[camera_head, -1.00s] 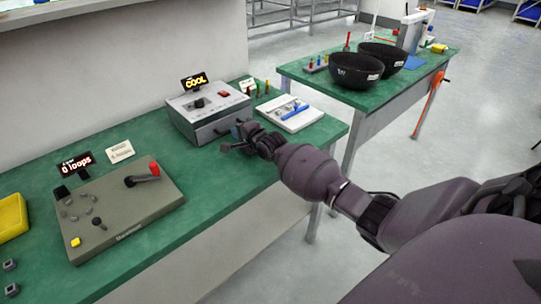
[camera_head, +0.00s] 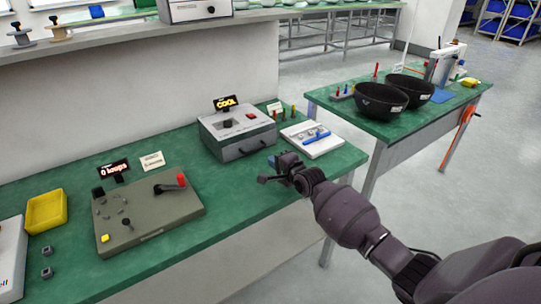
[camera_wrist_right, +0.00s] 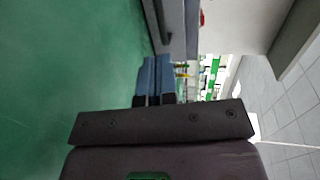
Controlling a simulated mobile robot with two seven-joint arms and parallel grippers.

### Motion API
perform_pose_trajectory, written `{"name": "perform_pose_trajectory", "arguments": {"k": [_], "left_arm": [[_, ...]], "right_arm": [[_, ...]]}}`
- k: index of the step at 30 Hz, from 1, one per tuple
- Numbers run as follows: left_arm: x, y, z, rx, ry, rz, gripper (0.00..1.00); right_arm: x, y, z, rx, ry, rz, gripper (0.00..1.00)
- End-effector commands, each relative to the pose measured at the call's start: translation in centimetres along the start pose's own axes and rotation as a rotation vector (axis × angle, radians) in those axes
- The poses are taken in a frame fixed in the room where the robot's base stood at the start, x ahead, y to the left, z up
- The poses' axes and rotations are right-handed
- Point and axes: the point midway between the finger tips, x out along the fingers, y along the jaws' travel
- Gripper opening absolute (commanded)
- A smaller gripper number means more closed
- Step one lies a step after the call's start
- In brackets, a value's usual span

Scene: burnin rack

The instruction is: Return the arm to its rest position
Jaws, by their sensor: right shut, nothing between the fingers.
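My right arm comes in from the lower right in the head view. Its gripper (camera_head: 268,170) is shut and empty, just off the front of the grey oven-like box (camera_head: 240,134) with the "COOL" sign, above the green bench (camera_head: 215,210). In the right wrist view the blue fingertips (camera_wrist_right: 156,80) lie side by side, with the green bench top to the left and the box's grey front and handle above. My left gripper is not in view.
A grey panel (camera_head: 150,221) with a red-tipped lever and a "0 loops" sign sits left on the bench. A yellow tray (camera_head: 46,211) is farther left. A white tray (camera_head: 312,146) lies right of the box. Two black bowls (camera_head: 380,102) stand on the second bench.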

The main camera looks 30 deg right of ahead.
Motion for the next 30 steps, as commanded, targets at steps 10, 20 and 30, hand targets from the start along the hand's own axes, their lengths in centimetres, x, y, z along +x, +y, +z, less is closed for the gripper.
{"name": "perform_pose_trajectory", "arguments": {"k": [10,20,30], "left_arm": [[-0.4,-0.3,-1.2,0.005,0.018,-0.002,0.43],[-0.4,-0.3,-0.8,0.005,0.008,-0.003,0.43],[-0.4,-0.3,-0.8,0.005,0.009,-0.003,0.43]], "right_arm": [[-4.4,-0.1,-0.1,0.001,0.001,-0.001,0.00],[-5.0,0.1,-0.1,-0.004,0.001,0.002,0.00],[-5.2,-1.1,0.5,-0.483,0.007,-0.010,0.00]]}}
